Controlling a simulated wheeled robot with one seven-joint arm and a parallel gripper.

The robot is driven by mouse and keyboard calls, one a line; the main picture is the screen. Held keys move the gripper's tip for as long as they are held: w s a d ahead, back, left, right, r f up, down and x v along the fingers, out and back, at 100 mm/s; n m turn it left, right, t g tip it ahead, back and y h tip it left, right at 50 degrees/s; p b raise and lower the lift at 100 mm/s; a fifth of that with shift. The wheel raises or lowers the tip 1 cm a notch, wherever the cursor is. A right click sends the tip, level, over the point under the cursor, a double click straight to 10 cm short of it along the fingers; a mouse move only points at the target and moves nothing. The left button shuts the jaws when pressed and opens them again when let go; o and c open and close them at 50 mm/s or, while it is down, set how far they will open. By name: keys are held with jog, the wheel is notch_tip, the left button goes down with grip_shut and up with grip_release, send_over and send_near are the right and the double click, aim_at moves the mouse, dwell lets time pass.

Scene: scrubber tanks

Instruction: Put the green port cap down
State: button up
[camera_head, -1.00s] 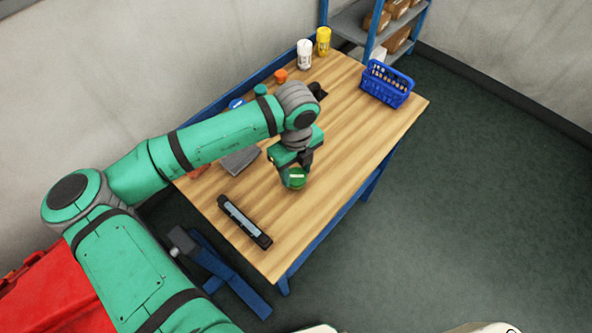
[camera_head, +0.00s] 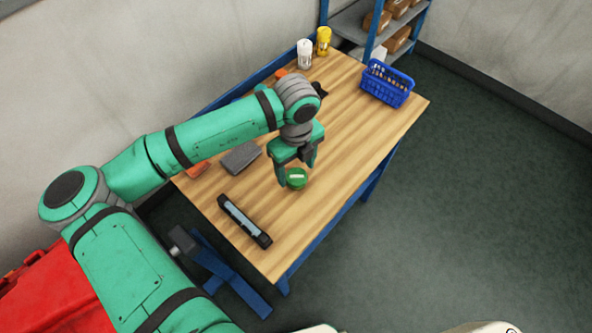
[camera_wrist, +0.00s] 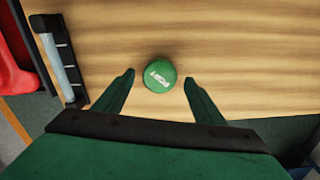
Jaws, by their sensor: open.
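The green port cap (camera_head: 296,179) sits on the wooden table top (camera_head: 352,138), with white lettering on its upper face. In the wrist view the cap (camera_wrist: 160,75) shows as a round green disc marked "PORT", lying just ahead of and between the fingertips. My gripper (camera_head: 296,176) is open above the cap. In the wrist view my gripper (camera_wrist: 159,79) has a finger on each side, with a clear gap between each finger and the cap.
A black device with a pale strip (camera_head: 245,221) lies on the near part of the table. A grey box (camera_head: 240,157) is left of my gripper. A blue basket (camera_head: 387,84), a white bottle (camera_head: 304,54) and a yellow bottle (camera_head: 323,41) stand at the far end. The table's right side is clear.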

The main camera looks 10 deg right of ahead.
aim_at(296, 175)
notch_tip(296, 175, up, 10)
jog(key=shift+r, duration=0.25)
dwell(0.6)
